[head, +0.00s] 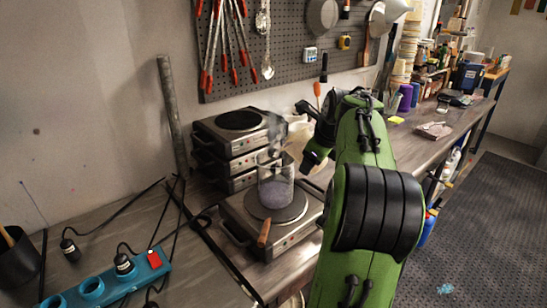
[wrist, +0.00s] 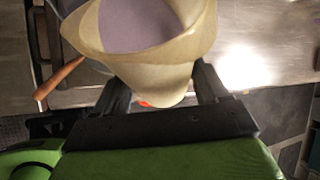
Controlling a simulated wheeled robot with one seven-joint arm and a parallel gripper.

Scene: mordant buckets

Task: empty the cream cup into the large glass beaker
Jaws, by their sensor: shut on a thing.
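The large glass beaker (head: 275,188) stands upright on the front hot plate, with greyish-purple liquid in it. My gripper (wrist: 160,88) is shut on the cream cup (wrist: 160,72), with one finger on each side of it. Lavender contents show inside the cup's wide mouth in the wrist view. In the head view the cream cup (head: 299,131) is partly hidden by my arm and the beaker. It is held up just behind and right of the beaker. I cannot tell its exact tilt, and no stream is visible.
The front hot plate (head: 237,219) has a wooden handle (head: 264,233) at its front edge. Stacked hot plates (head: 222,150) stand behind. A teal power strip (head: 92,285) and cables lie at the left. Purple spools (head: 406,97) stand farther along the bench.

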